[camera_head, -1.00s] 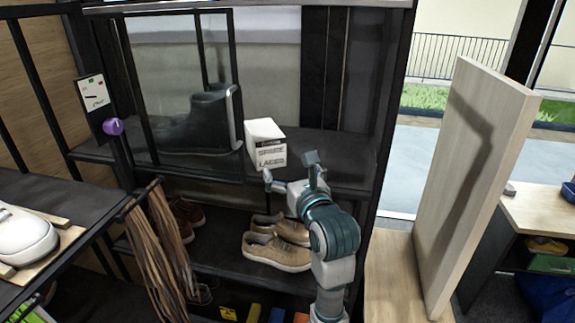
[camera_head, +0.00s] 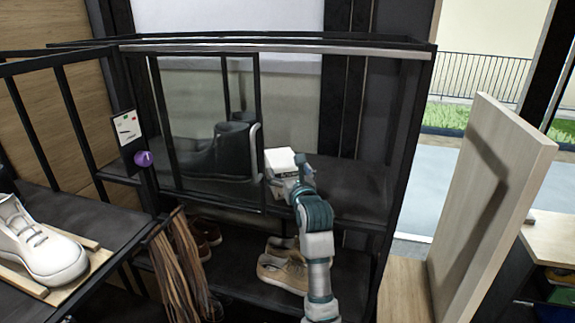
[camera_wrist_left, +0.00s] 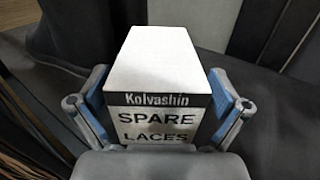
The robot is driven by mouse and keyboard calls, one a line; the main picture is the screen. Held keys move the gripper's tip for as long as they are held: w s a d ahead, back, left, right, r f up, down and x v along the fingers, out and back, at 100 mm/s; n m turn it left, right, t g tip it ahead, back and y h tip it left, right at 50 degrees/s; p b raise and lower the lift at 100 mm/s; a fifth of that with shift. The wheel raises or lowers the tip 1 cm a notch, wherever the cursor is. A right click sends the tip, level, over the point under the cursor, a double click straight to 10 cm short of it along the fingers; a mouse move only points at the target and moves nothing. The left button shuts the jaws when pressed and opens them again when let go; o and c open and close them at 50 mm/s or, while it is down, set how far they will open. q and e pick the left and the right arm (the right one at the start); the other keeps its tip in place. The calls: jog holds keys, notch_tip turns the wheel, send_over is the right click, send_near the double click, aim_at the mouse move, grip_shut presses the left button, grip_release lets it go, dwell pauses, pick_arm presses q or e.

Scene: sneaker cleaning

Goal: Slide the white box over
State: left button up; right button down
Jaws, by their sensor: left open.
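The white box (camera_head: 281,160) stands on the upper shelf of the dark rack, next to the edge of the glass pane. In the left wrist view the box (camera_wrist_left: 160,62) shows its white top and a front label reading "Kolvashin SPARE LACES". My left gripper (camera_head: 286,174) is at the front of the box, with one finger on each side of it. In the left wrist view the gripper (camera_wrist_left: 157,90) is open around the box; I cannot tell whether the blue pads touch its sides. The lower front of the box is partly hidden by the gripper. My right gripper is not in view.
A dark boot (camera_head: 225,152) stands behind the glass pane (camera_head: 205,95), left of the box. The upper shelf (camera_head: 350,190) is clear to the right. Tan shoes (camera_head: 283,270) sit on the shelf below. Brown laces (camera_head: 175,260) hang at the left.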

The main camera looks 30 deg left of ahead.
pick_arm(q)
jog(key=shift+w+a, duration=0.4)
jog(key=shift+a, duration=0.05)
